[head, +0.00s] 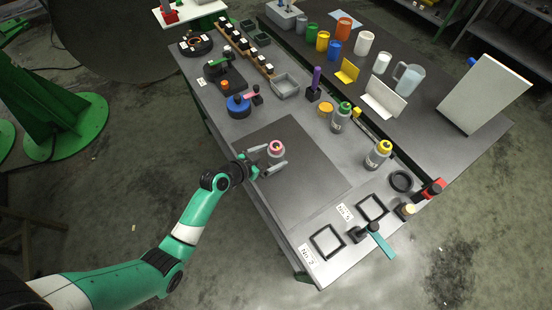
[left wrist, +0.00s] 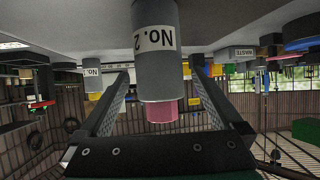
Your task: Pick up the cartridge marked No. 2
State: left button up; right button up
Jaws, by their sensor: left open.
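The cartridge marked No. 2 (head: 276,152) is a grey cylinder with a pink top, standing on the dark mat (head: 315,160). In the left wrist view, which is upside down, the cartridge (left wrist: 157,75) shows its white "No. 2" label and pink end. My left gripper (head: 274,157) is open, with one finger on each side of the cartridge. In the left wrist view, the fingers of the gripper (left wrist: 158,88) flank its body with visible gaps. My right gripper is not in view.
A green-topped cartridge (head: 340,119) and a yellow-topped cartridge (head: 377,157) stand to the right. Black square frames (head: 327,241) lie near the front edge. A blue round item (head: 238,107) and a grey tray (head: 285,86) stand behind. The mat around the held-between cartridge is clear.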

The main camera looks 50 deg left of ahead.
pick_arm(q)
jog(key=x, duration=0.2)
jog(key=shift+w+f, duration=0.1)
jog(key=shift+w, duration=0.2)
grip_shut()
dwell(0.4)
